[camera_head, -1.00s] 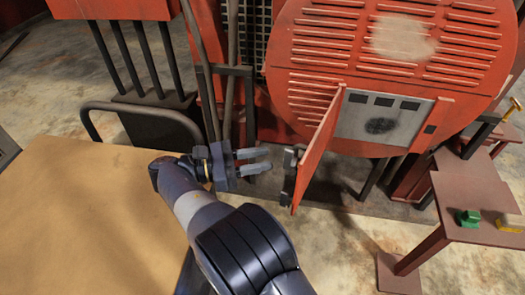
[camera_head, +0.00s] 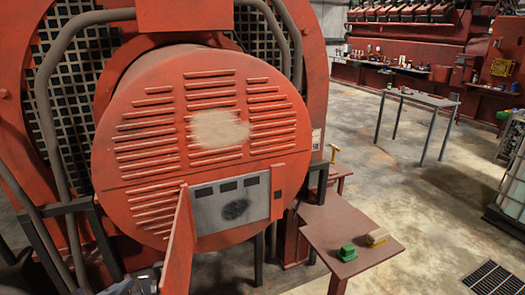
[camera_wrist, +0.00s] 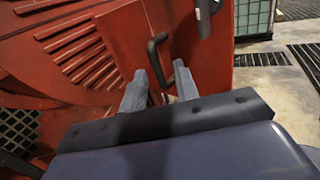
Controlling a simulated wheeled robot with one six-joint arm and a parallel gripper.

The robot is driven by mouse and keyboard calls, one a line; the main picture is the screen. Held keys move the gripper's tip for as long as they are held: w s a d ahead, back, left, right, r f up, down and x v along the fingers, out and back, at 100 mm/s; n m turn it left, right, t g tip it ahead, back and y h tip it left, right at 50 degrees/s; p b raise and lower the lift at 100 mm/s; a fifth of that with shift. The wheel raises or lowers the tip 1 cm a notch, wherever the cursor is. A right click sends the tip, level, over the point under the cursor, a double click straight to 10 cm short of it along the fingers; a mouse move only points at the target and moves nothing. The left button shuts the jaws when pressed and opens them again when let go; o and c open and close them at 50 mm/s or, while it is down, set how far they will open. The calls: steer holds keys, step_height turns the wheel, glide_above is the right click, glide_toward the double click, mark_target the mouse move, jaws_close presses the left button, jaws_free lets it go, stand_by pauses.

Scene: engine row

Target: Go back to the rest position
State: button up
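My gripper (camera_wrist: 160,68) is open in the wrist view. In the wrist view a black handle (camera_wrist: 154,45) on the red door panel (camera_wrist: 205,60) shows just past the fingertips. I cannot tell whether the fingers touch anything.
The round red engine cover (camera_head: 200,140) has a grey recess (camera_head: 232,205) beside the door. A red side table (camera_head: 350,235) holds a green object (camera_head: 347,252) and a yellow one (camera_head: 377,237). A long table (camera_head: 420,98) stands farther back. Open floor (camera_head: 400,180) lies right.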

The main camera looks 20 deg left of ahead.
steer(key=x, duration=0.6)
steer(key=shift+d, duration=0.15)
steer(key=p+v, duration=0.4)
steer(key=v, duration=0.3)
steer(key=shift+s+a, duration=0.25)
steer(key=shift+s, duration=0.05)
stand_by(0.3)
stand_by(0.4)
steer(key=shift+p, duration=0.35)
